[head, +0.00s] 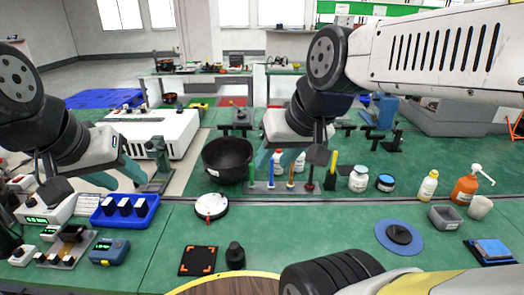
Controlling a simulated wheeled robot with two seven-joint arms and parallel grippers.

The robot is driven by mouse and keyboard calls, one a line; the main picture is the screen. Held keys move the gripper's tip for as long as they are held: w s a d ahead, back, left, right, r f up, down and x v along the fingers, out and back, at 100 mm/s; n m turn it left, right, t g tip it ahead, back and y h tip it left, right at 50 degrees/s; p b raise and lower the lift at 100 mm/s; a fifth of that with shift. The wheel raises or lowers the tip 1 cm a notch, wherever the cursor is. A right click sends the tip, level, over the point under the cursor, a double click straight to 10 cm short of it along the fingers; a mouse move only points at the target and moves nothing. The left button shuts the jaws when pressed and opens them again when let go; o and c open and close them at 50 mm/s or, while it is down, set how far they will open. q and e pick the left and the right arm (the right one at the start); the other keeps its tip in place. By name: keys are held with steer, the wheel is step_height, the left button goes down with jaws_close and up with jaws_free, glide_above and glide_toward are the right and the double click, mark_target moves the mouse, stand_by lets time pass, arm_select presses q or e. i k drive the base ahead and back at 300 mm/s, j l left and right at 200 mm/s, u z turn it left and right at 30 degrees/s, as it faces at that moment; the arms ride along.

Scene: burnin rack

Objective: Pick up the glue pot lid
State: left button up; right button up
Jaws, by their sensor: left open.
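A dark round piece with a raised middle (400,234), which looks like a lid, lies on a blue round mat (383,239) at the right of the green bench. I cannot be sure that it is the glue pot lid. A small dark jar with a blue band (385,183) stands behind it. My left gripper (118,180) is open and empty above the blue tray at the left. My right gripper (292,150) hangs over the tool rack near the middle, its teal fingers apart with nothing seen between them. Both grippers are well away from the mat.
A blue tray (148,216), a black bowl (227,152) and a tool rack (258,189) stand along the bench. Bottles, including an orange pump bottle (465,188), stand at the right. A black square pad (198,261) lies in front.

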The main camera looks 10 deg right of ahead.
mark_target(398, 234)
steer(key=k+z, duration=0.2)
steer(key=z, duration=0.3)
steer(key=k+z, duration=0.2)
steer(key=z, duration=0.3)
steer(key=k+l+z, duration=0.15)
steer(key=z, duration=0.35)
